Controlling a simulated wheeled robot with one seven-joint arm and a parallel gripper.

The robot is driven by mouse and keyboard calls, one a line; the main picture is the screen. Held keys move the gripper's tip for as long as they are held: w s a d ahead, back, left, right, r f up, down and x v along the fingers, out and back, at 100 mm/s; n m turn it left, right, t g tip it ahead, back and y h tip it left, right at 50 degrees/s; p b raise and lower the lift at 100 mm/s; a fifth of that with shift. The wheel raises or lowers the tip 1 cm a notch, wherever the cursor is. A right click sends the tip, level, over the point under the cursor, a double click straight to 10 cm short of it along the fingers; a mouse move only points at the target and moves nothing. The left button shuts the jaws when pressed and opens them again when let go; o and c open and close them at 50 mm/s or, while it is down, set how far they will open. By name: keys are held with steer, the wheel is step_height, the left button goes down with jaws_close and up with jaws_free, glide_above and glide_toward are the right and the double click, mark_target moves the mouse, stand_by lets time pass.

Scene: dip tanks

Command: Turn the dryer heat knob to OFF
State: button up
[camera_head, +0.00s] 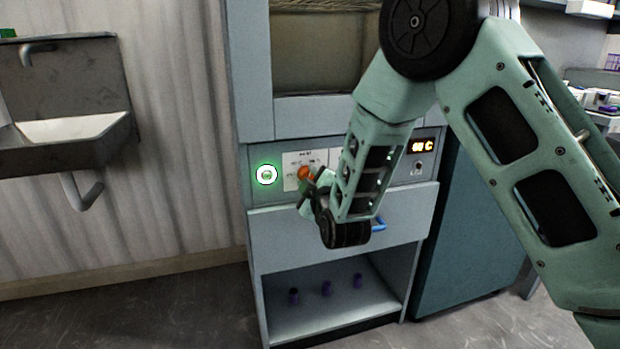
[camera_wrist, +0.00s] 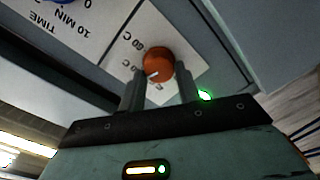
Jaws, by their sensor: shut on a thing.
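The orange heat knob (camera_head: 305,173) sits on a white label plate on the dryer's front panel (camera_head: 400,182). The knob (camera_wrist: 158,62) also shows in the wrist view, with a white mark on its lower left side. Temperature marks, one reading 60 C, are printed beside it; some of the print is hidden by my fingers. My gripper (camera_wrist: 160,82) has one finger on each side of the knob and is shut on it. In the head view my gripper (camera_head: 307,186) is at the panel and partly covers the knob.
A lit green button (camera_head: 267,174) is left of the knob. A small display (camera_head: 422,146) glows at the panel's right. Below are a drawer with a blue handle (camera_head: 378,225) and an open shelf (camera_head: 340,312) with purple items. A sink (camera_head: 70,95) is at left.

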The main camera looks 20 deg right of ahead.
steer(key=shift+f+n+h+p, duration=0.15)
steer(key=shift+n+p, duration=1.5)
steer(key=shift+n, duration=1.9)
steer(key=shift+f+n+h+p, duration=0.15)
steer(key=shift+n+p, duration=1.5)
steer(key=shift+n, duration=1.85)
steer(key=shift+f+n+h+p, duration=0.15)
steer(key=shift+n+p, duration=1.5)
steer(key=shift+n, duration=1.9)
steer(key=o, duration=1)
steer(key=s, duration=1.7)
steer(key=shift+s+a, duration=0.25)
